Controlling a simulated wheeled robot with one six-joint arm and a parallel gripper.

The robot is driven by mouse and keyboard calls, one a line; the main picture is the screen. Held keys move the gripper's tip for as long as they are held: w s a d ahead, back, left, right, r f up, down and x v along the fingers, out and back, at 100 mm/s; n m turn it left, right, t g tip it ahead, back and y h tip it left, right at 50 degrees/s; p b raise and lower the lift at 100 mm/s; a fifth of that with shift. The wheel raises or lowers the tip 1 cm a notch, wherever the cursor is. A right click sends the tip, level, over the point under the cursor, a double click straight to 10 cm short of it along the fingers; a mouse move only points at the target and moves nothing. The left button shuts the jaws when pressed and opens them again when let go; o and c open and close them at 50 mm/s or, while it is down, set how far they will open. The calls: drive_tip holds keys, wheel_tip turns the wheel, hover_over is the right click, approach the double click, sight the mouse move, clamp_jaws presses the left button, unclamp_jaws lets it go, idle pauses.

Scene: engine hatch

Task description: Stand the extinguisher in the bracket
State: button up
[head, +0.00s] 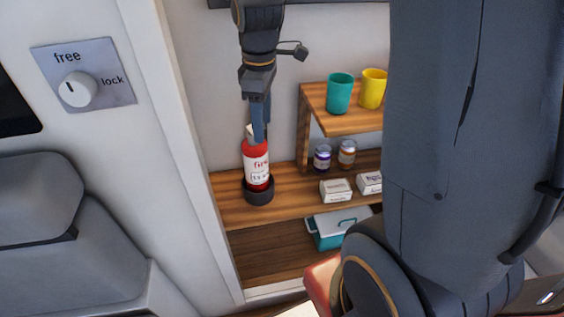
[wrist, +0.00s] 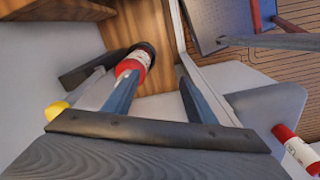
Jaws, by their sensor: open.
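The red extinguisher (head: 257,165) with a white label stands upright in the head view, its base inside the dark round bracket (head: 259,193) on the wooden shelf. In the wrist view the extinguisher (wrist: 133,65) shows beyond the fingers, with the dark bracket ring (wrist: 149,50) around its far end. My gripper (head: 259,133) is at the top of the extinguisher, pointing down. In the wrist view my gripper (wrist: 158,82) has its fingers apart, with the extinguisher nearer the left finger. Whether that finger touches it I cannot tell.
To the right are a teal cup (head: 340,93) and a yellow cup (head: 372,88) on a raised shelf (head: 340,122), with jars (head: 346,154) and white boxes (head: 336,190) below. A white wall edge (head: 195,150) stands close on the left. Another red-and-white cylinder (wrist: 295,146) shows in the wrist view.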

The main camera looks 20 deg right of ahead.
drive_tip(key=s+f+m, duration=0.4)
drive_tip(key=s+m, duration=0.7)
drive_tip(key=s, duration=0.2)
drive_tip(key=shift+c, duration=0.4)
